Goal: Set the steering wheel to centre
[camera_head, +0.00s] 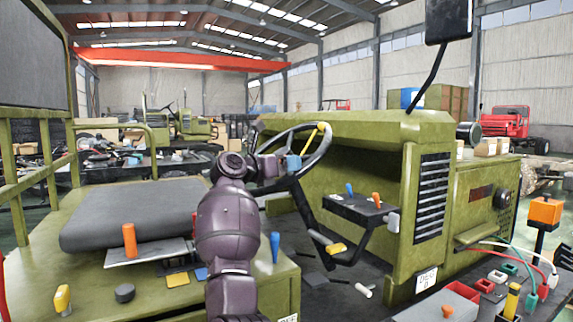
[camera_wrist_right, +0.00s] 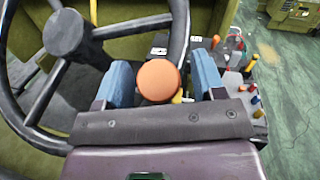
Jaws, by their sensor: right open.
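The black steering wheel (camera_head: 329,143) stands above the olive vehicle's cab, behind my right gripper. Its hub and spokes show at the upper left of the right wrist view (camera_wrist_right: 66,32). A yellow piece (camera_head: 321,128) shows at the wheel's upper right in the head view. My right gripper (camera_head: 281,164) is at the wheel's near side, its blue fingers apart. In the right wrist view, a round orange knob (camera_wrist_right: 157,80) lies between the fingers, near the rim. I cannot tell whether it touches either finger. My left gripper is out of view.
A black lever box (camera_head: 358,208) with blue and orange levers stands right of the wheel. The grey seat (camera_head: 125,215) is to the left. An orange lever (camera_head: 130,240) and a blue lever (camera_head: 275,247) stand near my arm. The green hood (camera_head: 365,135) rises beyond.

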